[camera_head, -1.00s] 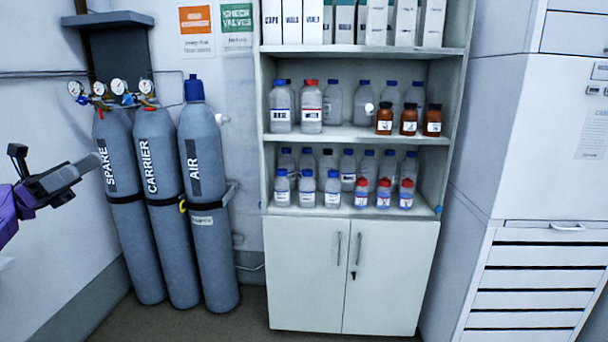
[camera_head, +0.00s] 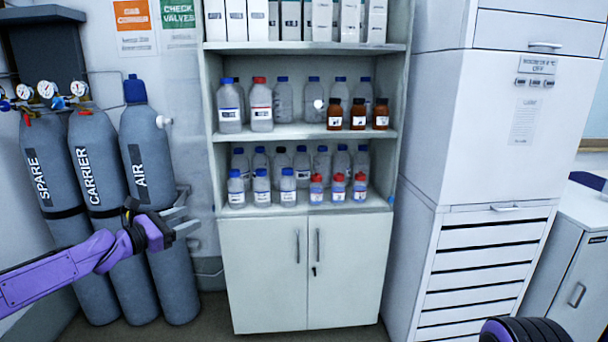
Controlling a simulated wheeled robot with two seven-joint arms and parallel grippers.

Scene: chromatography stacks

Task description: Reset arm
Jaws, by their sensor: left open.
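My left gripper (camera_head: 183,222) is at the end of the purple left arm, which comes in from the left edge. Its grey fingers point right and are apart, with nothing seen between them. It shows in front of the AIR cylinder (camera_head: 150,180) and left of the shelf cabinet. A dark ribbed round part with a purple edge shows at the bottom right and seems to be part of my right arm. My right gripper is not in view.
Gas cylinders SPARE (camera_head: 55,170) and CARRIER (camera_head: 98,165) stand at the left. The shelf cabinet (camera_head: 265,262) holds several bottles and boxes above closed doors. A tall white unit with drawers (camera_head: 480,262) stands right. A low cabinet (camera_head: 570,262) is at the far right.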

